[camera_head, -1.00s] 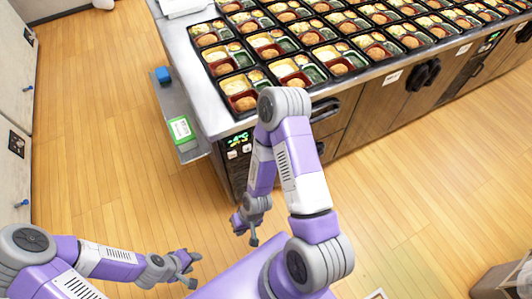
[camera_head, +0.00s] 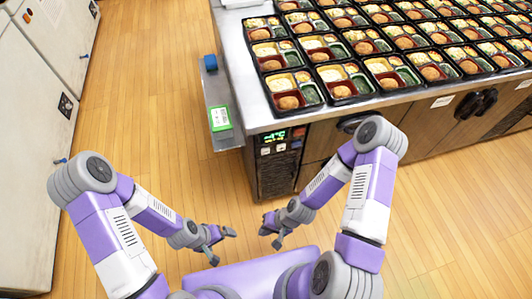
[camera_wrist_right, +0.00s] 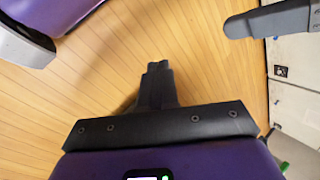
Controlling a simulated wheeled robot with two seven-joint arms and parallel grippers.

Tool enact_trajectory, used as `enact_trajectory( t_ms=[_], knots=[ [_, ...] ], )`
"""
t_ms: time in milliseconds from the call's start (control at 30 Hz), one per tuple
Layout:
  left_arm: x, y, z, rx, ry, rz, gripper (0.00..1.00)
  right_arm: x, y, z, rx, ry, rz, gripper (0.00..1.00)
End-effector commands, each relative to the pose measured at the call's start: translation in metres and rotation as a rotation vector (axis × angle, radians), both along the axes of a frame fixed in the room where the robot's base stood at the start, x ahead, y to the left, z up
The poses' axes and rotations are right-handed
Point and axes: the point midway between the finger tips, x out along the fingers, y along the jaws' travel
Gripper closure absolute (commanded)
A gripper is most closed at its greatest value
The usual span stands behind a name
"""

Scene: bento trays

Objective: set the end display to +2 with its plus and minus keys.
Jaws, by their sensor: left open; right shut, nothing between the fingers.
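The end display (camera_head: 274,136) is a small dark panel with green lit characters on the near end of the counter's front, in the head view. Its characters are too small to read surely. Pale keys (camera_head: 281,147) sit just below it; I cannot tell plus from minus. My right gripper (camera_head: 270,232) is shut and empty, below the panel and apart from it. Its closed fingers also show in the right wrist view (camera_wrist_right: 157,85), over bare floor. My left gripper (camera_head: 220,240) is open and empty, to the left of the right one.
The counter (camera_head: 236,50) carries rows of filled bento trays (camera_head: 290,92). White cabinets (camera_head: 40,150) stand at the left. Wooden floor between is clear.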

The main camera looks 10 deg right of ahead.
Motion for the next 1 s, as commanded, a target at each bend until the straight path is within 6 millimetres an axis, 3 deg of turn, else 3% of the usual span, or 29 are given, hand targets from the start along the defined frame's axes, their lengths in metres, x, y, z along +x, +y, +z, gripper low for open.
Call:
enact_trajectory(
  t_ms=[100, 267, 400, 533, 733, 1000],
  knots=[
    [0.000, 0.000, -0.010, 0.000, 0.000, 0.000, 0.00, 0.017, 0.015, -0.003, 0.144, 0.007, -0.134, 1.00],
    [0.000, 0.000, -0.019, 0.000, 0.000, 0.000, 0.00, 0.059, 0.015, 0.011, 0.318, -0.036, -0.329, 1.00],
    [0.000, 0.000, -0.026, 0.000, 0.000, 0.000, 0.00, 0.102, -0.011, 0.028, 0.437, -0.110, -0.505, 1.00],
    [0.000, 0.000, -0.030, 0.000, 0.000, 0.000, 0.00, 0.132, -0.044, 0.042, 0.507, -0.180, -0.637, 1.00],
    [0.000, 0.000, -0.033, 0.000, 0.000, 0.000, 0.00, 0.151, -0.077, 0.055, 0.549, -0.244, -0.737, 1.00],
    [0.000, 0.000, -0.033, 0.000, 0.000, 0.000, 0.00, 0.153, -0.081, 0.057, 0.552, -0.252, -0.746, 1.00]
  ],
)
